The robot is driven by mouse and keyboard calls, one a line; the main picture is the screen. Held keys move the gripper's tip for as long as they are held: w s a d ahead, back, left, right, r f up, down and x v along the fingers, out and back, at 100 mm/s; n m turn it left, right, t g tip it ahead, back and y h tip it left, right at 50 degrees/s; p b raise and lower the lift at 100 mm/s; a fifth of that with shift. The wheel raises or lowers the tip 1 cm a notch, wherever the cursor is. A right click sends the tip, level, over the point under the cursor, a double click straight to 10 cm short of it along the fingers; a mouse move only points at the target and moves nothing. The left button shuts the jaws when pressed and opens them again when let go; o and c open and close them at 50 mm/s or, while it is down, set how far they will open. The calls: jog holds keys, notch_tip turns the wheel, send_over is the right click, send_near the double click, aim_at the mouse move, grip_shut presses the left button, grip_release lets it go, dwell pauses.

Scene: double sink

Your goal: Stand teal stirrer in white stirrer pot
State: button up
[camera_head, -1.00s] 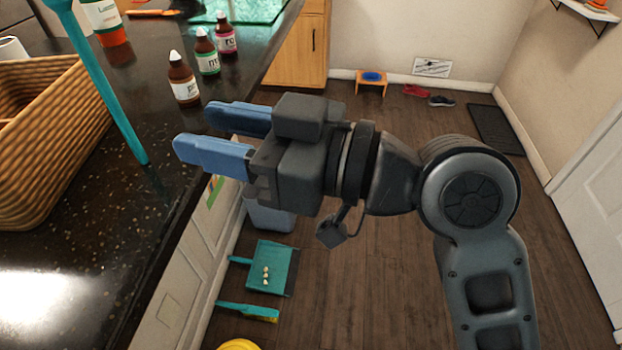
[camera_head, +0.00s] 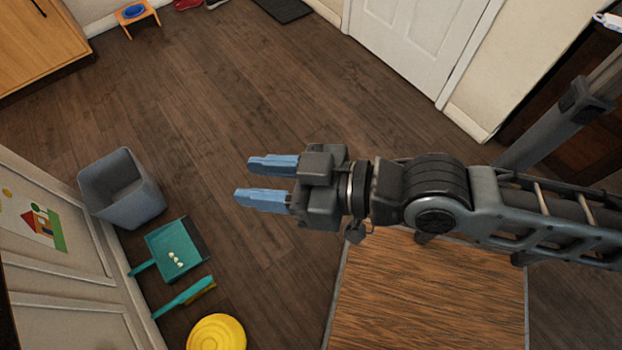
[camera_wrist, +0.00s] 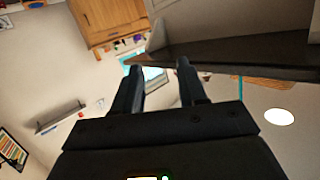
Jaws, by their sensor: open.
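My gripper (camera_head: 246,179) is open and empty, held out over the floor in the head view, its blue fingers pointing left. In the wrist view its dark fingers (camera_wrist: 160,68) are apart with nothing between them. The wrist picture looks upside down. There a thin teal stick (camera_wrist: 241,88), which looks like the teal stirrer, shows at the dark counter (camera_wrist: 235,58), well away from the fingers. The stirrer is outside the head view. I cannot make out the white stirrer pot in either current view.
Beside the pale cabinet front (camera_head: 70,275), a grey bin (camera_head: 125,195), a teal dustpan (camera_head: 172,250), a teal brush (camera_head: 183,296) and a yellow round thing (camera_head: 216,333) are on the floor. A wooden surface (camera_head: 430,300) lies below my arm. Open floor lies beyond the gripper.

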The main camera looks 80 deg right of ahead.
jog(key=s+d+h, duration=0.1)
jog(key=s, duration=1)
jog(key=shift+s+d+r+n, duration=0.15)
jog(key=shift+s+d+n, duration=0.05)
jog(key=shift+s+n, duration=0.15)
